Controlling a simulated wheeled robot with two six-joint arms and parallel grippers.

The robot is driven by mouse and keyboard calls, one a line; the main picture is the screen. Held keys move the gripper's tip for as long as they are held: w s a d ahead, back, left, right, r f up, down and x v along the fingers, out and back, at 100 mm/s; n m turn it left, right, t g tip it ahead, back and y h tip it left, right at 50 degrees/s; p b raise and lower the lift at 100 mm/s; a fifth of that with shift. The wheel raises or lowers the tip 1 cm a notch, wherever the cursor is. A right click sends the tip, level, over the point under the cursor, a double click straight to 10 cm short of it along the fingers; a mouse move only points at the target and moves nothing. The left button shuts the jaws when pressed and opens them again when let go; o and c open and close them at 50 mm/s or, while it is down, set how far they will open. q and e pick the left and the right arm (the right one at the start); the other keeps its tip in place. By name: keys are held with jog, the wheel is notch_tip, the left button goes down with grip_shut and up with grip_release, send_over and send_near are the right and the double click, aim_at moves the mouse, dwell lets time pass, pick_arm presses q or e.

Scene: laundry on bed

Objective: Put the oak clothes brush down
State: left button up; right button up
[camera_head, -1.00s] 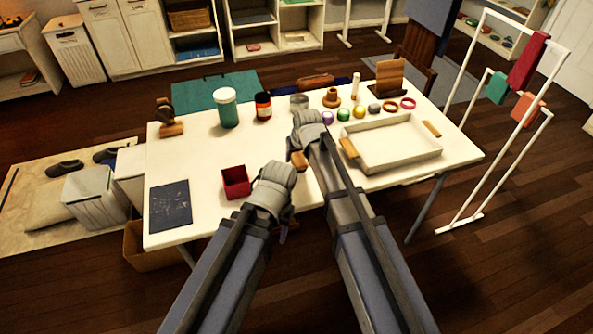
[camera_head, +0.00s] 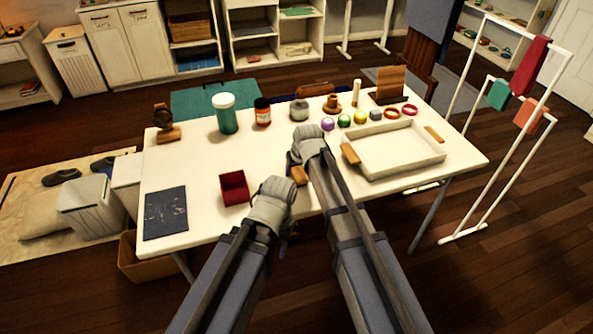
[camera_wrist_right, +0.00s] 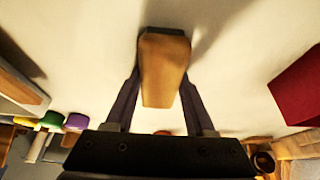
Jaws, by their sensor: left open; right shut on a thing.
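The oak clothes brush (camera_head: 299,175) is a tan wooden block with a dark edge at its far end in the right wrist view (camera_wrist_right: 162,72). My right gripper (camera_head: 302,168) is shut on it, one finger on each side (camera_wrist_right: 160,95). The brush is over the white table (camera_head: 210,160), between the red box and the tray. A shadow lies beside it; I cannot tell whether it touches the tabletop. My left gripper (camera_head: 275,212) is open near the table's front edge, lower left of the right one; its fingers are mostly hidden.
The red open box (camera_head: 233,188) stands left of the grippers. A white tray (camera_head: 395,172) with wooden handles lies to the right. Several coloured balls, rings and jars, including a green one (camera_head: 226,118), line the back. A dark mat (camera_head: 165,213) lies front left. Tabletop around the brush is bare.

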jog(key=o, duration=1.2)
jog(key=shift+s, duration=0.1)
jog(key=shift+f, duration=0.1)
jog(key=shift+d, duration=0.1)
jog(key=shift+d+r+p, duration=0.15)
jog(key=shift+r+p, duration=0.45)
jog(key=shift+p, duration=0.15)
jog(key=p+v, duration=1)
jog(key=v, duration=0.1)
jog(key=shift+s+d+g+h+p, duration=0.25)
jog(key=shift+s+d+g+h, duration=0.35)
jog(key=shift+s, duration=3.15)
jog(key=shift+s+d+g+h+p, duration=0.3)
jog(key=shift+s+d+g, duration=0.6)
jog(key=shift+s, duration=2.8)
jog(key=shift+s+d+g+h+p, duration=0.25)
jog(key=shift+s+d+g+h, duration=0.45)
jog(key=shift+s, duration=3.05)
